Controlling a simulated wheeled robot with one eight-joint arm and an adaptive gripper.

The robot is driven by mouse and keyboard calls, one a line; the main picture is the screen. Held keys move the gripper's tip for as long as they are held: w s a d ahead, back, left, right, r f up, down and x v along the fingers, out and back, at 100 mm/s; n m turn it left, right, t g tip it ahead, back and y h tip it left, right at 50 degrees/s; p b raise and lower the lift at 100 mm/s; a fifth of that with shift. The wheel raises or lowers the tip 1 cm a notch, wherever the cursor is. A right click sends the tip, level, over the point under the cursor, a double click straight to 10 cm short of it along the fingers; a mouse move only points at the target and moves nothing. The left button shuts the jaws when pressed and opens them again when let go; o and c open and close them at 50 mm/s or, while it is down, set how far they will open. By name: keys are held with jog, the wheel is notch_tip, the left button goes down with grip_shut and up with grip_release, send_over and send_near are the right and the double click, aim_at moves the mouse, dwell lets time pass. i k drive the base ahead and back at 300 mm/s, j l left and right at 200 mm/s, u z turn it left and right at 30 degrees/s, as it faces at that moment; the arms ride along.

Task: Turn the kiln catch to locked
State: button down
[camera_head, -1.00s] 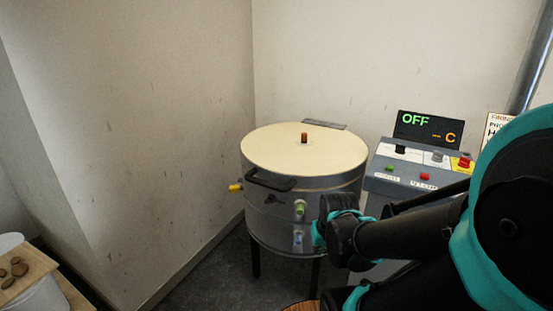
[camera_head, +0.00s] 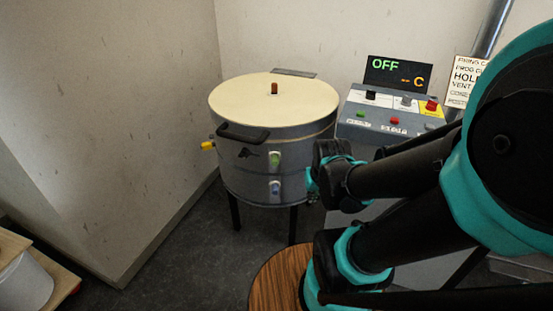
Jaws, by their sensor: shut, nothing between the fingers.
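The kiln (camera_head: 240,185) is a round grey drum on dark legs, with a cream lid (camera_head: 272,97) that lies closed and a black lid handle (camera_head: 242,134) at its front. On its front wall sit a green fitting on a pale plate (camera_head: 275,160) and a blue one below it (camera_head: 275,188). A small black shape (camera_head: 247,153) is left of the green fitting. I cannot tell which is the catch or how it is turned. My gripper (camera_head: 311,186) is by the kiln's right side, mostly hidden behind my wrist; it is shut and empty. I cannot tell whether it touches the kiln.
A control box (camera_head: 390,122) with several buttons stands right of the kiln; its display (camera_head: 398,74) reads OFF. A yellow peg (camera_head: 208,145) sticks out at the kiln's left. A white bucket (camera_head: 25,283) is at lower left. The floor (camera_head: 180,255) left of the kiln is clear.

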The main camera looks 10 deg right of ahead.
aim_at(244, 152)
jog(key=k+l+u, duration=0.2)
jog(key=l+u, duration=0.25)
jog(key=k+l+u, duration=0.25)
jog(key=u, duration=0.2)
jog(key=k+l+u, duration=0.3)
jog(key=u, duration=0.15)
